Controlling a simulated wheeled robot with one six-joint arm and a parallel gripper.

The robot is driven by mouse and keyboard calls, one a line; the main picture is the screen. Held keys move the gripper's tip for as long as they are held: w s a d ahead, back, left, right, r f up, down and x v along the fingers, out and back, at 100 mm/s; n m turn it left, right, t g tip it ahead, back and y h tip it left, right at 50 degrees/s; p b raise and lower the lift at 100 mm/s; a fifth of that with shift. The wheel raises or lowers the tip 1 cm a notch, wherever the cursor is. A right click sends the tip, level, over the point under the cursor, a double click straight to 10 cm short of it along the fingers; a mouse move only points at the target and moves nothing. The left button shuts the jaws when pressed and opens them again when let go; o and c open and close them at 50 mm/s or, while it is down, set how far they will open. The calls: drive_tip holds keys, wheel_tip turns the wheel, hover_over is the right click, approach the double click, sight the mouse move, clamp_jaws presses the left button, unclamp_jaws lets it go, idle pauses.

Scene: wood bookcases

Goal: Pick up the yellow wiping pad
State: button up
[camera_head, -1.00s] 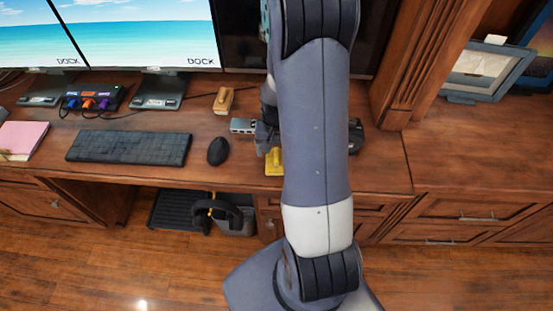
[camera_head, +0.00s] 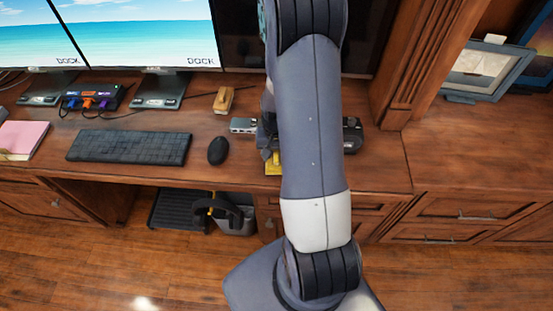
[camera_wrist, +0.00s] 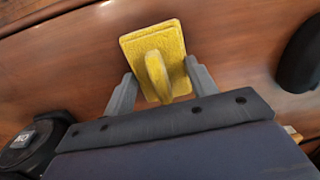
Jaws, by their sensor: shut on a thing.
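The yellow wiping pad (camera_head: 272,168) is at the front part of the wooden desk, largely hidden by my arm in the head view. In the wrist view the pad (camera_wrist: 154,45) shows as a yellow square with a raised yellow handle. My gripper (camera_wrist: 160,74) has one finger on each side of the pad and is shut on it. In the head view my gripper (camera_head: 266,140) is mostly behind my arm. Whether the pad touches the desk cannot be told.
A black mouse (camera_head: 218,151) and keyboard (camera_head: 128,148) lie left of the pad. A small grey box (camera_head: 243,125) and a wooden-handled block (camera_head: 223,100) lie behind. A dark object (camera_head: 352,135) lies right of my arm.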

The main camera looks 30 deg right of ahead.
sight(276, 154)
drive_tip(key=shift+c, duration=1.2)
drive_tip(key=shift+r, duration=0.1)
wheel_tip(276, 154, up, 10)
drive_tip(key=shift+f, duration=0.1)
